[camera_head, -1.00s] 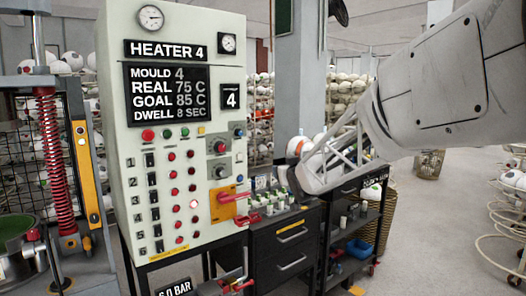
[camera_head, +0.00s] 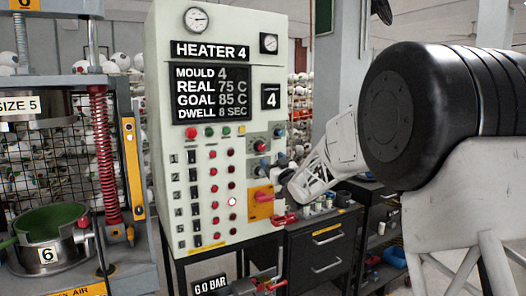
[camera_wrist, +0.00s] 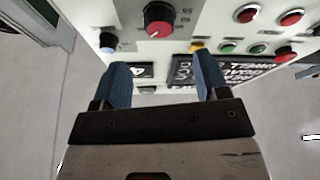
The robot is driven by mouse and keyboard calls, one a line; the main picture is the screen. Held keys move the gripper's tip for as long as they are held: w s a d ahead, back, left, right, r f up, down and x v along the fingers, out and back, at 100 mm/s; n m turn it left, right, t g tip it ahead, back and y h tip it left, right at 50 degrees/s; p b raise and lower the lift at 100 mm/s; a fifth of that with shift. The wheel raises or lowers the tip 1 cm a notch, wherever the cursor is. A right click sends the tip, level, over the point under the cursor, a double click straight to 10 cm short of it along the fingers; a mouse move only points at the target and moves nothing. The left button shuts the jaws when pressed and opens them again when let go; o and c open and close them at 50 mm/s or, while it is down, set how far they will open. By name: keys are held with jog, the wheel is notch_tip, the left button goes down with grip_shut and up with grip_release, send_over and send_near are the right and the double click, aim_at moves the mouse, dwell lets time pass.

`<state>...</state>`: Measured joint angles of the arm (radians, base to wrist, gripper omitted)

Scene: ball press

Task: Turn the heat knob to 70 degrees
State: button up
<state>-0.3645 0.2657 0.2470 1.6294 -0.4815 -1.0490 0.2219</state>
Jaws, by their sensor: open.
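The heater panel (camera_head: 205,110) reads REAL 75 C and GOAL 85 C in the head view. A red knob with a white pointer (camera_wrist: 158,20) sits on a grey dial plate at the top of the wrist view; I take it for the heat knob. In the head view the upper knob (camera_head: 260,146) is small, and its setting is not readable. My gripper (camera_wrist: 163,65) has its two blue fingers apart with nothing between them. The knob appears beyond the fingertips, between them sideways, with no contact visible. In the head view my gripper (camera_head: 286,168) is just right of the knobs.
A blue knob (camera_wrist: 108,42) is close to the left finger in the wrist view. Red and green buttons (camera_wrist: 228,47) lie to the right.

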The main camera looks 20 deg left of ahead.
aim_at(261, 148)
dwell(0.4)
jog(key=shift+x, duration=3.9)
jog(key=shift+c, duration=0.3)
jog(key=c, duration=0.9)
jog(key=shift+o, duration=0.2)
